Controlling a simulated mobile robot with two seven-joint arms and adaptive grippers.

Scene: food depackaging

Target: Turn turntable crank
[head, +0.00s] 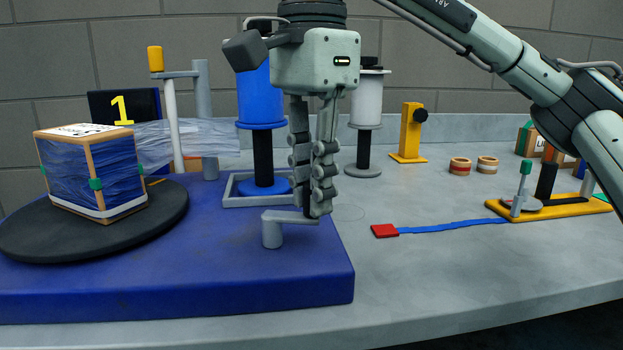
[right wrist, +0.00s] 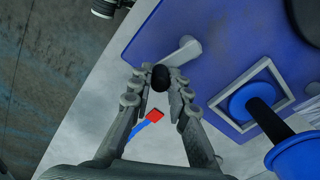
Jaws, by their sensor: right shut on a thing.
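The turntable (head: 40,235) is a black disc on a blue base (head: 180,285) at the left of the head view. The grey crank (head: 272,232) stands on the front right of that base, and its arm points right. It also shows in the right wrist view (right wrist: 184,52). My right gripper (head: 314,190) points down and is shut on the crank's black knob (right wrist: 160,77). The knob sits between the fingers and is mostly hidden in the head view. A film-wrapped box (head: 115,175) rests on the turntable. My left gripper is not in view.
Behind the crank stand a blue film roll (head: 254,100) and a white roll (head: 366,100). A white post with a yellow top (head: 156,58) stands behind the box. A blue strap with a red end (head: 385,231) lies to the right. The table's front right is clear.

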